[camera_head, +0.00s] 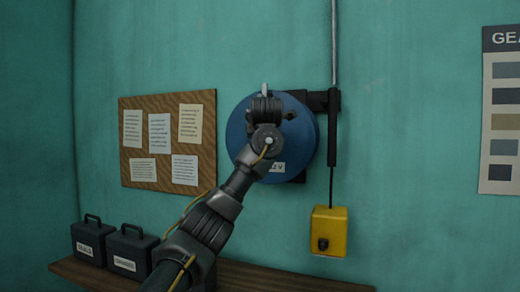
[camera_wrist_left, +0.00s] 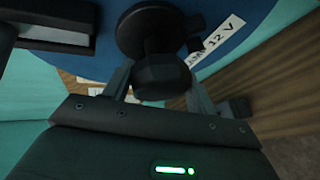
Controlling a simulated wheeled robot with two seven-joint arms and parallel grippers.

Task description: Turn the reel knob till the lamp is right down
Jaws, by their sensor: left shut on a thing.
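The blue reel (camera_head: 240,128) is mounted on the teal wall, and my left arm covers much of its face. In the left wrist view the reel (camera_wrist_left: 106,70) fills the upper part, with a dark round hub and the black knob (camera_wrist_left: 162,76) in front of it. My left gripper (camera_wrist_left: 160,88) is shut on the knob, one finger on each side. In the head view the gripper (camera_head: 266,108) is at the reel's face, its fingertips mostly hidden. The yellow lamp (camera_head: 330,228) hangs on a thin cord below a black tube, right of and lower than the reel. My right gripper is out of view.
A wooden shelf (camera_head: 290,280) runs along the bottom, below the lamp. Two dark labelled cases (camera_head: 128,252) stand on its left part. A cork board (camera_head: 150,105) with several papers hangs left of the reel. A chart (camera_head: 503,110) hangs far right.

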